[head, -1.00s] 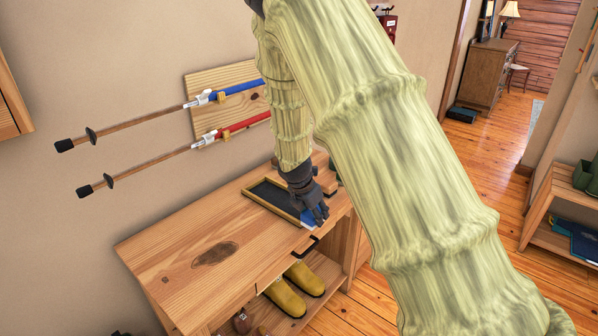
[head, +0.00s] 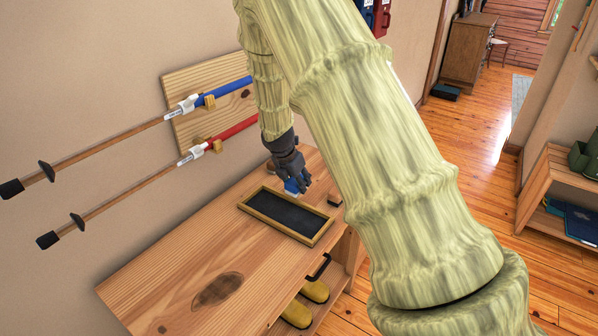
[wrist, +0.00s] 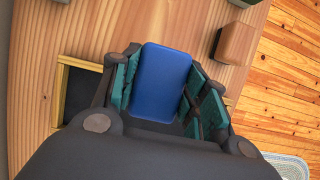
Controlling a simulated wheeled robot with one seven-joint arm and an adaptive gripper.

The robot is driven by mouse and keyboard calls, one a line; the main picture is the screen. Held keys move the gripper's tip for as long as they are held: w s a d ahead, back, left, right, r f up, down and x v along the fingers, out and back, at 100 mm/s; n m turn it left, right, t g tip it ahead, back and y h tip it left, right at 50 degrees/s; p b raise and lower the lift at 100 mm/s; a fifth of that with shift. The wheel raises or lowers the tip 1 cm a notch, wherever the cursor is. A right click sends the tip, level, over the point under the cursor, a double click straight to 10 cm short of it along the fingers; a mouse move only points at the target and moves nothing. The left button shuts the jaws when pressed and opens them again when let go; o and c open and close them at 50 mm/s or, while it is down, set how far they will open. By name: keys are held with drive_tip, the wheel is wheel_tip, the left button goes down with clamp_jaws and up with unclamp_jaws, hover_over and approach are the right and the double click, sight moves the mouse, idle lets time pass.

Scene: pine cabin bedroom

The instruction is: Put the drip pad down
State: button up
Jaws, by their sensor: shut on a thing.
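The drip pad appears to be the flat blue piece with rounded corners (wrist: 162,82) in the wrist view. My gripper (wrist: 160,90) is shut on it, with teal finger pads on both sides. In the head view my gripper (head: 292,184) points down at the far side of a wood-framed black tray (head: 243,204). A bit of blue shows under the fingers there. I cannot tell whether the pad touches the bench top (head: 190,262).
A small brown block (wrist: 235,43) lies right of the pad. The bench's near left part is clear. Two ski poles, blue (head: 236,88) and red (head: 235,130), hang on the wall. Yellow boots (head: 298,313) stand below the bench.

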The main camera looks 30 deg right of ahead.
drive_tip(key=w+d, duration=0.1)
drive_tip(key=w, duration=0.1)
drive_tip(key=w+d+f+p, duration=0.1)
drive_tip(key=w+d, duration=0.1)
drive_tip(key=w+d+f, duration=0.1)
drive_tip(key=w+d, duration=0.1)
drive_tip(key=w, duration=0.1)
drive_tip(key=shift+w+d+r+p, duration=0.15)
drive_tip(key=shift+w+d+p, duration=0.15)
drive_tip(key=shift+d, duration=0.25)
drive_tip(key=shift+w+d+r+p, duration=0.1)
drive_tip(key=shift+w+d+p, duration=0.2)
drive_tip(key=shift+d, duration=0.25)
drive_tip(key=shift+w+f, duration=0.4)
drive_tip(key=shift+f, duration=0.05)
drive_tip(key=shift+s+f+p, duration=0.15)
drive_tip(key=shift+f+p, duration=0.35)
drive_tip(key=shift+f, duration=1.1)
drive_tip(key=shift+d, duration=0.1)
drive_tip(key=o, duration=1.1)
drive_tip(key=shift+f, duration=0.1)
drive_tip(key=shift+o, duration=0.2)
